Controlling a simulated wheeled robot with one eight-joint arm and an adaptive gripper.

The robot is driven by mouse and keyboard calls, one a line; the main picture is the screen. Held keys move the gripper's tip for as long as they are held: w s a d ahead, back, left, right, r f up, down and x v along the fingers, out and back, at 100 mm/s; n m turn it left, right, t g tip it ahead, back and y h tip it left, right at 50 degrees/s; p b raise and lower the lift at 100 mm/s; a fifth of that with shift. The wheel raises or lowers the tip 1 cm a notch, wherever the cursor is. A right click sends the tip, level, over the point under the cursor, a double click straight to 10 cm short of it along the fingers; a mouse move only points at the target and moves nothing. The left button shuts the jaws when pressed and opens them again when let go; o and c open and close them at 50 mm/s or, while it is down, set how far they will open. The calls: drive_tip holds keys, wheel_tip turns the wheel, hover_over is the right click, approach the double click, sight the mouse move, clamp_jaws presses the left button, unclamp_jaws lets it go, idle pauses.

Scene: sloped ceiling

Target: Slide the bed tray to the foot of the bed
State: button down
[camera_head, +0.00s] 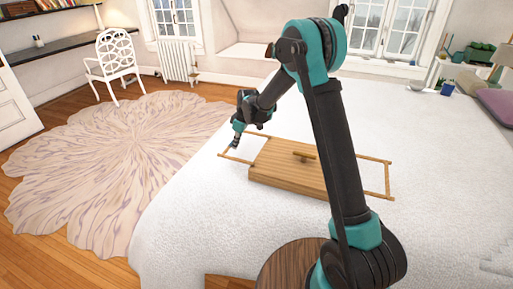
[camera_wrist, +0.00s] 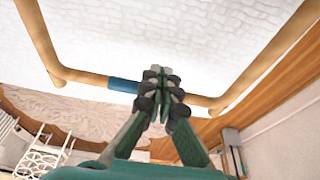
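The wooden bed tray (camera_head: 285,172) lies on the white bed (camera_head: 185,205), with thin rod frames sticking out at both ends. A small wooden bar stands on its top. My gripper (camera_head: 233,144) is at the tray's left end, by the rod frame. In the wrist view, my gripper's fingers (camera_wrist: 160,82) are together in front of the frame's cross rod (camera_wrist: 90,78). The fingers hide part of the rod. I cannot tell whether they touch it. A blue band (camera_wrist: 124,85) sits on the rod just left of the fingers.
A round wooden table top (camera_head: 292,264) is at the front edge of the bed. A pale rug (camera_head: 120,160) and a white chair (camera_head: 117,62) are on the floor at left. A blue cup (camera_head: 447,89) and a purple cushion (camera_head: 495,103) are at the back right. The bed around the tray is clear.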

drive_tip(key=w+a, duration=0.3)
drive_tip(key=a, duration=0.9)
drive_tip(key=w+a, duration=0.4)
drive_tip(key=a, duration=0.9)
drive_tip(key=shift+w+a, duration=0.15)
drive_tip(key=shift+a, duration=0.15)
